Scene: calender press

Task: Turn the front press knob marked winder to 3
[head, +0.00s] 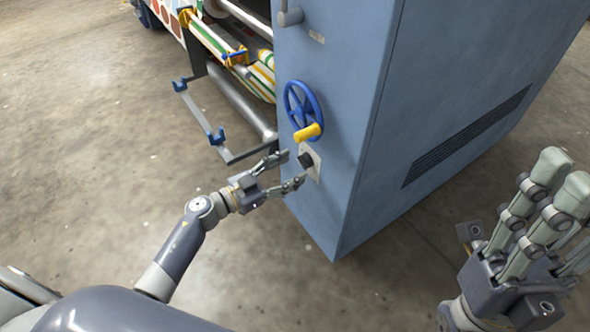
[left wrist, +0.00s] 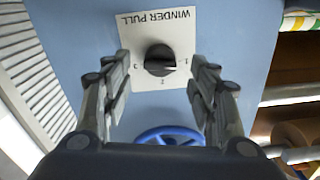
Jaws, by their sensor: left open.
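The winder knob (head: 305,159) is a small black knob on a pale plate on the front of the blue press cabinet, below the handwheel. In the left wrist view the knob (left wrist: 160,60) shows upside down under the words WINDER PULL, with marks 1, 2 and 3 around it. Its white pointer line points at the 1. My left gripper (head: 293,168) is open, with a finger on each side of the knob and visible gaps to it. My right gripper (head: 556,172) is raised at the lower right, far from the knob; its opening is unclear.
A blue handwheel (head: 303,108) with a yellow handle (head: 307,132) sits just above the knob. A grey bracket frame with blue ends (head: 217,136) and rollers (head: 241,103) stand left of the cabinet. The concrete floor (head: 95,130) at left is clear.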

